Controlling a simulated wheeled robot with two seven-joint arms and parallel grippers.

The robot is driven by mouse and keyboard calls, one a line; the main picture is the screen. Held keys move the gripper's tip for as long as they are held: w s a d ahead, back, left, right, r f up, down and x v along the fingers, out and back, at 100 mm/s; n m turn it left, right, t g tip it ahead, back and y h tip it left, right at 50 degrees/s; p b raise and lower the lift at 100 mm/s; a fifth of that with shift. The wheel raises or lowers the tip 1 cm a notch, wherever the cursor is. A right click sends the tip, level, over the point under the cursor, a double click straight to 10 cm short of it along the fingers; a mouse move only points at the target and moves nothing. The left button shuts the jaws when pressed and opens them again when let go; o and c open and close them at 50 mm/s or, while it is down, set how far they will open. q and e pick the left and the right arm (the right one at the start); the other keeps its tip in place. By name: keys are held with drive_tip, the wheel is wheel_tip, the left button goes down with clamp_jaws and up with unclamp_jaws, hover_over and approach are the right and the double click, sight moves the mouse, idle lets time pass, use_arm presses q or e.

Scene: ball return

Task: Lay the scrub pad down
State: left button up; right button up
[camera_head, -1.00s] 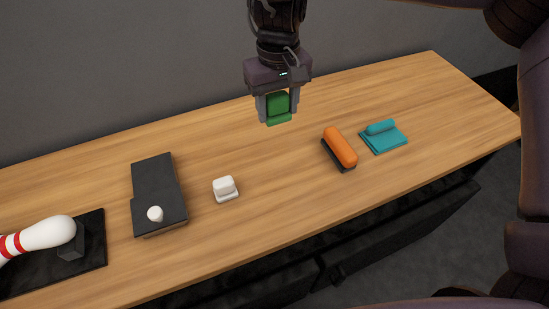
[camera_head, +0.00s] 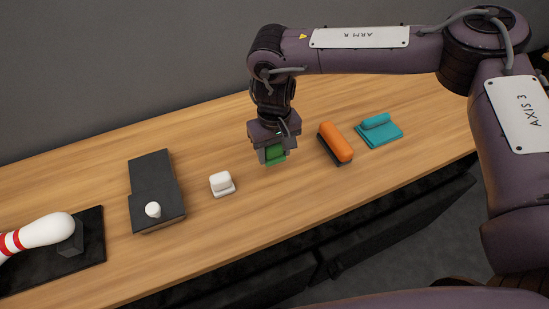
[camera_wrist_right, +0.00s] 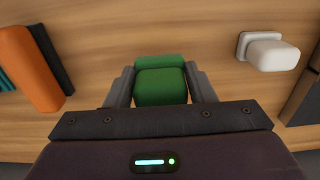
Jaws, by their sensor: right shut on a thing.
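The green scrub pad (camera_head: 275,154) is between the fingers of my right gripper (camera_head: 274,156), which is shut on it. The pad also shows in the right wrist view (camera_wrist_right: 160,84), with a finger on either side. The gripper points down and is low over the wooden table (camera_head: 225,240), between the white block and the orange brush. I cannot tell whether the pad's underside touches the table. My left gripper is not in view.
A white block (camera_head: 221,183) stands left of the gripper. Further left are a dark stepped block (camera_head: 152,178) with a white knob and a bowling pin (camera_head: 40,231) on a black mat (camera_head: 95,240).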

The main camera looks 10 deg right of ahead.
sight(274, 162)
drive_tip(key=shift+f, duration=0.6)
wheel_tip(274, 162, down, 2)
drive_tip(key=shift+f+p, duration=0.1)
drive_tip(key=shift+p, duration=0.65)
drive_tip(key=shift+f, duration=0.5)
drive_tip(key=shift+f, duration=0.15)
drive_tip(key=o, duration=0.9)
drive_tip(key=shift+o, duration=0.2)
